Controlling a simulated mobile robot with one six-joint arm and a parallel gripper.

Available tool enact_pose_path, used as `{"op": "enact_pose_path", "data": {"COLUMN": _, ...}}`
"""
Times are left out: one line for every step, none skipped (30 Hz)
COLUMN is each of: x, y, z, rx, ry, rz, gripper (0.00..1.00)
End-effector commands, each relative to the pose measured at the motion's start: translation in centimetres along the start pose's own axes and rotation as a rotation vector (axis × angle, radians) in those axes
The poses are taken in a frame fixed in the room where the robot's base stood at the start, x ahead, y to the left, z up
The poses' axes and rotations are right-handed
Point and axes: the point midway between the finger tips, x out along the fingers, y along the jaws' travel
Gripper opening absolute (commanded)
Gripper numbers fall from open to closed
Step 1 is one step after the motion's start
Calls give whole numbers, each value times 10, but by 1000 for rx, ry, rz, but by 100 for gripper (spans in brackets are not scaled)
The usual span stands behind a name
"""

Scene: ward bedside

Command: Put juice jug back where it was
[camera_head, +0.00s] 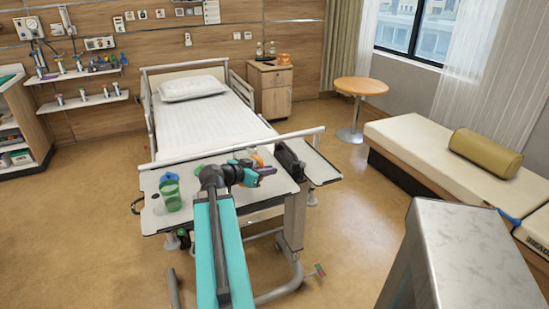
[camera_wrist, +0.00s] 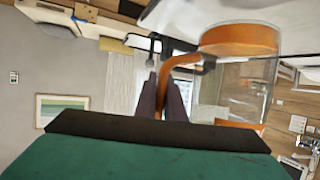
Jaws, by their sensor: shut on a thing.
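The juice jug is a clear jug with orange ends and an orange handle; it fills the upper right of the wrist view (camera_wrist: 235,85). In the head view only a small orange and whitish part of it (camera_head: 257,158) shows beyond my gripper (camera_head: 264,172), over the overbed table (camera_head: 150,183). My gripper's dark fingers (camera_wrist: 172,100) are shut on the jug's handle in the wrist view. Much of the jug is hidden by my arm in the head view, and I cannot tell whether it touches the tabletop.
A green cup-like container (camera_head: 170,192) stands on the left of the overbed table. The bed (camera_head: 205,120) is behind it. A bedside cabinet (camera_head: 270,90) holds bottles and an orange item (camera_head: 284,59). A round table (camera_head: 361,87) is bare. A couch (camera_head: 430,150) is at right.

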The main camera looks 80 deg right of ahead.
Motion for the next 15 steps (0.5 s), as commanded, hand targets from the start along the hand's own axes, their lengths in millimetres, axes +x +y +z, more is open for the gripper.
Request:
{"op": "enact_pose_path", "data": {"x": 7, "y": -6, "z": -2, "rx": 0, "ry": 0, "rz": 0, "gripper": 0}}
{"op": "enact_pose_path", "data": {"x": 9, "y": -8, "z": -3, "rx": 1, "ry": 0, "rz": 0, "gripper": 0}}
{"op": "enact_pose_path", "data": {"x": 13, "y": -10, "z": -4, "rx": 1, "ry": 0, "rz": 0, "gripper": 0}}
{"op": "enact_pose_path", "data": {"x": 16, "y": -12, "z": -5, "rx": 1, "ry": 0, "rz": 1, "gripper": 0}}
{"op": "enact_pose_path", "data": {"x": 18, "y": -14, "z": -6, "rx": 1, "ry": 0, "rz": 1, "gripper": 0}}
{"op": "enact_pose_path", "data": {"x": 22, "y": -16, "z": -7, "rx": 1, "ry": 0, "rz": 1, "gripper": 0}}
{"op": "enact_pose_path", "data": {"x": 24, "y": -18, "z": -8, "rx": 1, "ry": 0, "rz": 2, "gripper": 0}}
{"op": "enact_pose_path", "data": {"x": 27, "y": -19, "z": -9, "rx": 1, "ry": 0, "rz": 2, "gripper": 0}}
{"op": "enact_pose_path", "data": {"x": 30, "y": -22, "z": -10, "rx": 2, "ry": 1, "rz": 2, "gripper": 0}}
{"op": "enact_pose_path", "data": {"x": 33, "y": -24, "z": -10, "rx": 2, "ry": 1, "rz": 1, "gripper": 0}}
{"op": "enact_pose_path", "data": {"x": 35, "y": -26, "z": -11, "rx": 1, "ry": 1, "rz": 1, "gripper": 0}}
{"op": "enact_pose_path", "data": {"x": 39, "y": -28, "z": -12, "rx": 1, "ry": 1, "rz": 1, "gripper": 0}}
{"op": "enact_pose_path", "data": {"x": 41, "y": -30, "z": -13, "rx": 1, "ry": 1, "rz": 1, "gripper": 0}}
{"op": "enact_pose_path", "data": {"x": 44, "y": -32, "z": -13, "rx": 1, "ry": 1, "rz": 1, "gripper": 0}}
{"op": "enact_pose_path", "data": {"x": 47, "y": -34, "z": -14, "rx": 1, "ry": 0, "rz": 1, "gripper": 0}}
